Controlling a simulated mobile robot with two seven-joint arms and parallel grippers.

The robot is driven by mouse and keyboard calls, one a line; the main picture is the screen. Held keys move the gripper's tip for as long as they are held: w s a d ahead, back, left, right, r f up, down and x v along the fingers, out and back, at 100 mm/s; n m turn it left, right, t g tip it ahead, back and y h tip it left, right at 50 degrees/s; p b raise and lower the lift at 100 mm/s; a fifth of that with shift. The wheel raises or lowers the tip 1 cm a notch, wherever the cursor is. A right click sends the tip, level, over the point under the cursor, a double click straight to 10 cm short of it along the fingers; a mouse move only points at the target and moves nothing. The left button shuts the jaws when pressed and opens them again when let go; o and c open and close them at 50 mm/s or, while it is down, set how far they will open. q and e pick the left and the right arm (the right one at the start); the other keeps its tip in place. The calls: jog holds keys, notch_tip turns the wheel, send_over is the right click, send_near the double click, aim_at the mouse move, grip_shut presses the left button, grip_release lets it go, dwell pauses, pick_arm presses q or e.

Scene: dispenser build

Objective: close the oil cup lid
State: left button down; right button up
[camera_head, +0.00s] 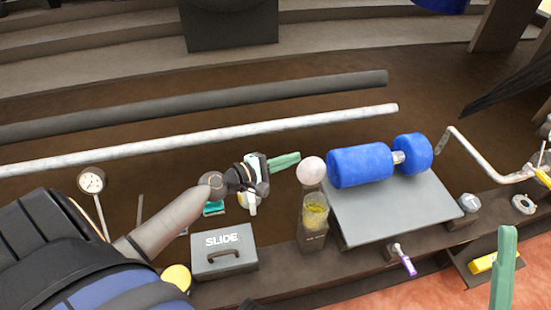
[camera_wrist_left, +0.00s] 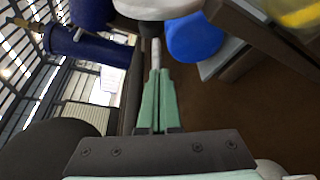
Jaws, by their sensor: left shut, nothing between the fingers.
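The oil cup (camera_head: 315,212) is a clear cup with yellow oil on a dark block, left of the grey plate in the head view. Its round, pale pink lid (camera_head: 311,170) stands raised at the cup's back edge, leaving the yellow contents visible. My left gripper (camera_head: 297,157) is shut and empty, its green fingertips just left of the lid; I cannot tell if they touch. The shut fingers (camera_wrist_left: 156,72) also show in the left wrist view, with yellow at the top right corner. A green finger of my right gripper (camera_head: 506,232) shows at the lower right; its opening cannot be judged.
Blue cylinders (camera_head: 360,166) lie on the grey plate (camera_head: 400,208) right of the cup. A grey box marked SLIDE (camera_head: 224,262) and a dial gauge (camera_head: 92,181) are to the left. A purple-handled valve (camera_head: 406,262) is in front. Long pipes (camera_head: 200,138) run behind.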

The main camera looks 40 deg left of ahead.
aim_at(310, 169)
pick_arm(q)
jog(key=s+d+r+p, duration=0.1)
jog(key=s+d+p, duration=0.1)
jog(key=shift+s+d+r, duration=0.1)
jog(key=shift+d+r, duration=0.3)
pick_arm(e)
jog(key=r, duration=0.2)
jog(key=shift+d+r+t, duration=0.2)
jog(key=shift+r+t, duration=0.1)
jog(key=shift+s+f, duration=0.1)
jog(key=shift+f, duration=0.1)
pick_arm(q)
jog(key=shift+d+r, duration=0.1)
jog(key=shift+r, duration=0.1)
pick_arm(e)
jog(key=shift+s+a+f, duration=0.15)
jog(key=shift+s+f, duration=0.05)
jog(key=shift+s, duration=0.15)
